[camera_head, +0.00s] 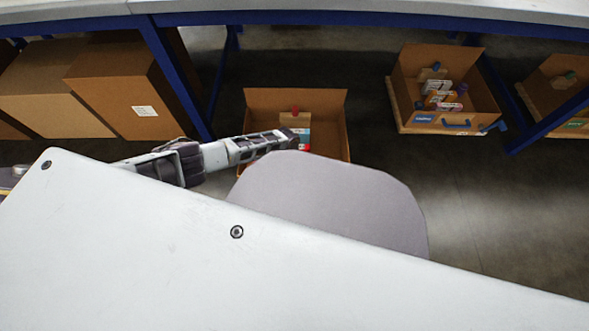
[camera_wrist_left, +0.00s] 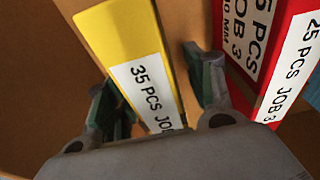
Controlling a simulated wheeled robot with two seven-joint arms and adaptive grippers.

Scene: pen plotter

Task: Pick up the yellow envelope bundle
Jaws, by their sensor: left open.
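The yellow envelope bundle (camera_wrist_left: 112,38) stands in a cardboard box, with a white label (camera_wrist_left: 145,88) reading "35 PCS JO…", the rest cut off. In the left wrist view my left gripper (camera_wrist_left: 155,88) is open, with one finger on each side of the bundle's near part. A gap shows between the bundle and the right finger; I cannot tell whether the left finger touches it. In the head view my left gripper (camera_head: 288,138) reaches into the open box (camera_head: 332,108); the yellow bundle cannot be made out there. My right gripper is not in view.
A red bundle (camera_wrist_left: 300,65) with white labels stands right of the yellow one, close to the right finger. The box walls (camera_wrist_left: 35,90) are close around. Another open box (camera_head: 405,100) with several packages stands at right. Large closed cartons (camera_head: 140,85) stand at left.

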